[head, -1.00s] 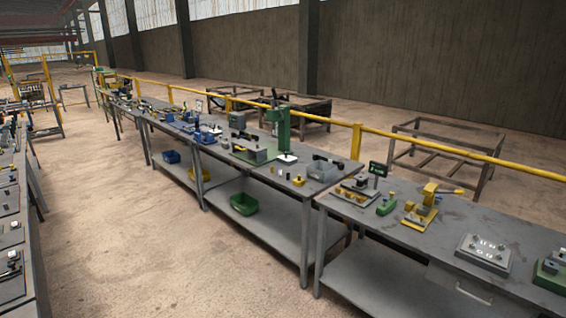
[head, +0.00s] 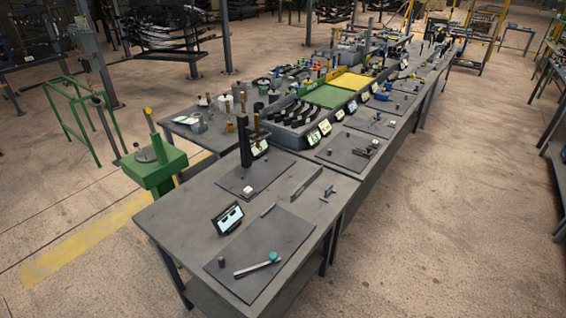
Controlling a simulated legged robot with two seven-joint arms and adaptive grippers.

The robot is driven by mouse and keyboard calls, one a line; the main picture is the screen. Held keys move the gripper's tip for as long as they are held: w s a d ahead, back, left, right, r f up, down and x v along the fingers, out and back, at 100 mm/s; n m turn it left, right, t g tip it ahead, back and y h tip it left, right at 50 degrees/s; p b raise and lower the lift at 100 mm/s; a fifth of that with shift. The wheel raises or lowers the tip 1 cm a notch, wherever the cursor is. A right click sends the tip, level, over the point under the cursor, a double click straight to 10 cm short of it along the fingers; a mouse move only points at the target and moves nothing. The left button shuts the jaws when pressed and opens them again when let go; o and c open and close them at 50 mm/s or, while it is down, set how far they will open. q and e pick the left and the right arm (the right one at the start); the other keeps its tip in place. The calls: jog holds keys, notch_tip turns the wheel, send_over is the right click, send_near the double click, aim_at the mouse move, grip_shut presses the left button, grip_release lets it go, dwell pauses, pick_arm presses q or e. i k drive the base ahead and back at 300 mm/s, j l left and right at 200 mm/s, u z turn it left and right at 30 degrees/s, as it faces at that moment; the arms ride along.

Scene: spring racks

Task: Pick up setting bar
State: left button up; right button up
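No gripper of mine is in the head view. I cannot tell for certain which item is the setting bar. A light grey bar with a teal end (head: 257,265) lies on a dark mat (head: 262,240) at the near end of the nearest table. A short dark cylinder (head: 221,262) stands on the near mat.
The nearest grey table (head: 175,217) also carries a tilted display (head: 228,218) and a dark upright stand (head: 246,155). A green stand (head: 155,165) is at its left. More loaded tables run to the back. The floor on the right (head: 450,230) is clear.

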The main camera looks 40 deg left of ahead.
aim_at(310, 179)
jog(key=i+u, duration=0.2)
jog(key=u, duration=0.25)
jog(key=i+l+u, duration=0.1)
jog(key=u, duration=0.35)
jog(key=i+l+u, duration=0.15)
jog(key=u, duration=0.3)
jog(key=i+l+u, duration=0.1)
jog(key=l+u, duration=0.45)
jog(key=u, duration=0.35)
jog(key=i+l, duration=0.05)
